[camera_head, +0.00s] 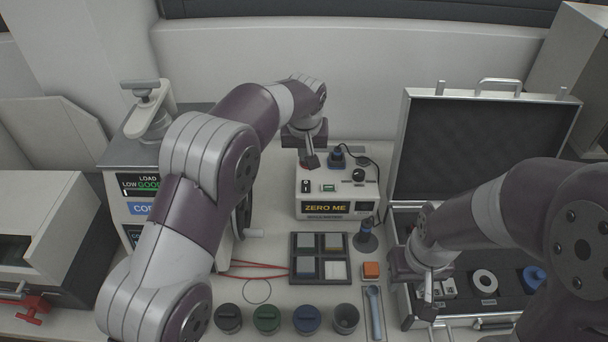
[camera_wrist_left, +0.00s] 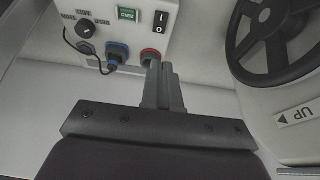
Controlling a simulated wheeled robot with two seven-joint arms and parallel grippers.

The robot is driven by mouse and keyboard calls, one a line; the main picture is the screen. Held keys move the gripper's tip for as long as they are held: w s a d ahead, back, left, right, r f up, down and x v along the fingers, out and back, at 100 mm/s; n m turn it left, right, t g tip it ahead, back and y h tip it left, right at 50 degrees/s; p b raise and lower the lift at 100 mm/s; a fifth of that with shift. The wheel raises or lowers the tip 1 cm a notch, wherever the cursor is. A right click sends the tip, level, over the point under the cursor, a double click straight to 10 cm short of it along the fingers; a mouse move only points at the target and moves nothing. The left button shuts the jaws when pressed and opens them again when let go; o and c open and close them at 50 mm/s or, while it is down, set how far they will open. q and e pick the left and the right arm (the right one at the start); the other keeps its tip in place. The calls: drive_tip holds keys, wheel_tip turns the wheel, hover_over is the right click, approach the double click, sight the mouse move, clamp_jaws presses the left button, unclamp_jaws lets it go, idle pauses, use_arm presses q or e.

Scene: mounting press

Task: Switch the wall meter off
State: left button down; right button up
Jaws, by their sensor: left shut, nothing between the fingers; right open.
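The meter (camera_head: 324,214), a pale box labelled "ZERO ME", stands at the back centre of the bench. Its black rocker switch (camera_head: 305,186) sits on the upper left of the face; in the left wrist view the switch (camera_wrist_left: 161,22) shows I and O marks, but which side is pressed is unclear. My left gripper (camera_head: 311,161) is shut and empty at the meter's top left. In the left wrist view its fingertips (camera_wrist_left: 158,66) are by a red-ringed socket (camera_wrist_left: 150,54), below the switch; contact cannot be told. My right gripper (camera_head: 430,306) is open over the case.
A blue plug (camera_wrist_left: 116,53) with a black cable is beside the red socket. A black handwheel (camera_wrist_left: 272,40) is to the right. The open case (camera_head: 396,240) is at right.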

sight(304, 182)
use_arm(q)
drive_tip(key=p+x, duration=0.1)
drive_tip(key=x, duration=0.2)
drive_tip(key=p+x, duration=0.1)
drive_tip(key=x, duration=0.3)
drive_tip(key=p+x, duration=0.1)
drive_tip(key=x, duration=0.3)
drive_tip(key=shift+s+f, duration=0.1)
drive_tip(key=shift+s, duration=0.2)
drive_tip(key=shift+f, duration=0.5)
drive_tip(key=shift+f, duration=0.15)
